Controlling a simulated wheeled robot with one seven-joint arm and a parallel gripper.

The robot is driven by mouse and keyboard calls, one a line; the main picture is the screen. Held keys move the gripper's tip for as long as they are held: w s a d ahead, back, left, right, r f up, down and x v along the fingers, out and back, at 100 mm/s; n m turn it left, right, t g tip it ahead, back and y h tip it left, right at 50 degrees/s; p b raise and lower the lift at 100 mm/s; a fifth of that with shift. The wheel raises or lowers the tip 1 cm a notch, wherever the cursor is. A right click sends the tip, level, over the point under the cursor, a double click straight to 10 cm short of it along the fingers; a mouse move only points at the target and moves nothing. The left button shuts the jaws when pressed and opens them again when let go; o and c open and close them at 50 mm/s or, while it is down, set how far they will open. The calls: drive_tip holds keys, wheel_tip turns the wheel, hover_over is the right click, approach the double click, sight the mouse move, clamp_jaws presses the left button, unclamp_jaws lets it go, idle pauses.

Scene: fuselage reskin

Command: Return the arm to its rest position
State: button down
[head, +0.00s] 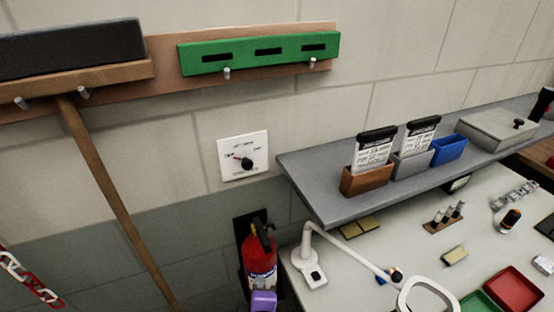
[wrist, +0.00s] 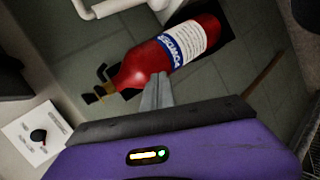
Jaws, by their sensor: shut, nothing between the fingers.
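My gripper (wrist: 160,80) shows in the wrist view, with its grey fingers together and nothing between them. Its purple housing carries a small lit display. In the head view only a purple part of it (head: 263,301) shows at the bottom edge, in front of the lower end of the red fire extinguisher (head: 259,262). The extinguisher also appears just beyond the fingertips in the wrist view (wrist: 160,60); I cannot tell whether they touch.
A dial plate (head: 243,156) is on the wall. A grey shelf (head: 330,208) with card holders juts over the workbench (head: 400,240). A white lamp (head: 308,265) stands at the bench's left end. A broom (head: 115,200) hangs at left.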

drive_tip(key=s+d+r+m+t+b, duration=0.1)
drive_tip(key=s+d+m+b, duration=0.1)
drive_tip(key=s+d+m, duration=0.3)
drive_tip(key=s+d+r+m+t+b, duration=0.1)
drive_tip(key=s+d+r+m+b, duration=0.1)
drive_tip(key=s+d+m, duration=0.4)
drive_tip(key=s+d+r+m+t+h+b, duration=0.1)
drive_tip(key=s+d+m+b, duration=0.2)
drive_tip(key=s+d, duration=1)
drive_tip(key=s+m, duration=0.3)
drive_tip(key=s, duration=0.6)
drive_tip(key=shift+s+r, duration=0.2)
drive_tip(key=shift+s, duration=0.05)
